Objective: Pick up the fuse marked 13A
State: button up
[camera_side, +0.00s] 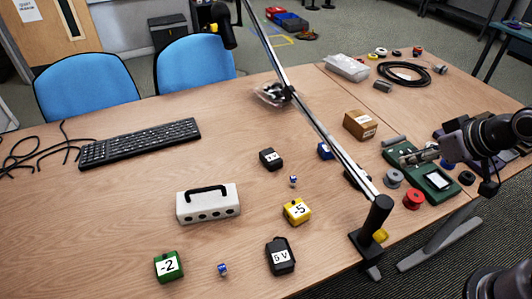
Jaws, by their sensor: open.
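I cannot make out a fuse marked 13A; the smallest markings are too small to read. Two small blue and white pieces lie on the table, one at the front (222,269) and one near the middle (293,180); I cannot tell what they are. My gripper (408,158) is at the right, over the green device (425,178) with a white label. It is open, and I see nothing held in it. Labelled blocks stand left of it: a green one marked -2 (168,266), a black one marked 5V (281,256), a yellow one marked -5 (297,211) and a small black one (270,159).
A lamp post (377,220) is clamped at the front edge, its long arm slanting across the table. Grey (393,178) and red (413,198) spools stand beside the green device. A white box (208,206) and a keyboard (140,142) lie left. Bare table surrounds the blocks.

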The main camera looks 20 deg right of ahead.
jog(key=w+a+r+n+g+y, duration=0.1)
jog(key=w+a+r+n+g, duration=0.1)
jog(key=w+a+n, duration=0.55)
jog(key=n+g+h, duration=0.1)
jog(key=n+g, duration=0.4)
jog(key=n, duration=0.6)
send_over(220, 268)
notch_tip(220, 268, down, 20)
jog(key=shift+d+f, duration=0.15)
jog(key=shift+a+f, duration=0.2)
jog(key=shift+f, duration=2.7)
grip_shut()
